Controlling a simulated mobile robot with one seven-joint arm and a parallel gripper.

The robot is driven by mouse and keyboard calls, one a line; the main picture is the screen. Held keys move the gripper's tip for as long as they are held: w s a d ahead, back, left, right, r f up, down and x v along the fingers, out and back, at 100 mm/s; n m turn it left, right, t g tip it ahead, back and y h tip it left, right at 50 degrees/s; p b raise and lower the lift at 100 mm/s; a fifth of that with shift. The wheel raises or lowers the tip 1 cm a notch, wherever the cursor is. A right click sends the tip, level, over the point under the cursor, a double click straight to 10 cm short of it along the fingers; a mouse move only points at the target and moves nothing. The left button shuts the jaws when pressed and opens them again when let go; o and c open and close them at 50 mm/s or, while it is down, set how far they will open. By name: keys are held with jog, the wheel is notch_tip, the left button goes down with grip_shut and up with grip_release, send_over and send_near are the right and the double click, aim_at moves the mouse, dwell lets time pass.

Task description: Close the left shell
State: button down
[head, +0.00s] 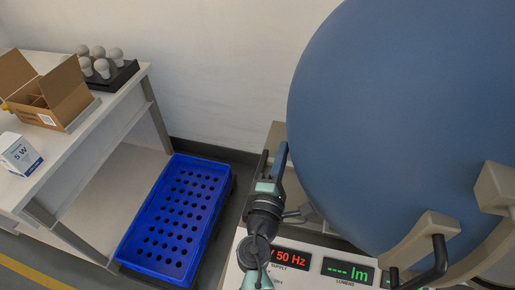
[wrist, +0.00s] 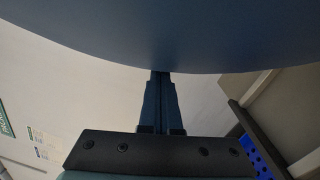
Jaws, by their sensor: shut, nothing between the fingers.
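A large blue rounded shell (head: 410,110) fills the right side of the head view. It also fills the top of the wrist view (wrist: 160,30). My gripper (head: 275,160) is at the shell's lower left edge, with its fingers shut and empty. In the wrist view the fingertips (wrist: 161,78) reach the shell's lower rim; I cannot tell whether they touch it. Beige brackets (head: 430,235) and a black handle (head: 428,265) are at the shell's lower right. Whether a second shell is behind it is hidden.
Below the shell is a panel with a red "50 Hz" display (head: 291,259) and a green lumen display (head: 347,271). A blue perforated crate (head: 176,220) is on the floor at left. A white table (head: 92,125) holds an open carton (head: 45,90), a small box (head: 18,153) and several bulbs (head: 99,62).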

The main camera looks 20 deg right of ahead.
jog(key=shift+h, duration=0.3)
jog(key=s+d, duration=0.1)
jog(key=d, duration=0.1)
jog(key=s+d, duration=0.3)
jog(key=d, duration=0.1)
jog(key=shift+s+d, duration=0.15)
jog(key=shift+d, duration=0.25)
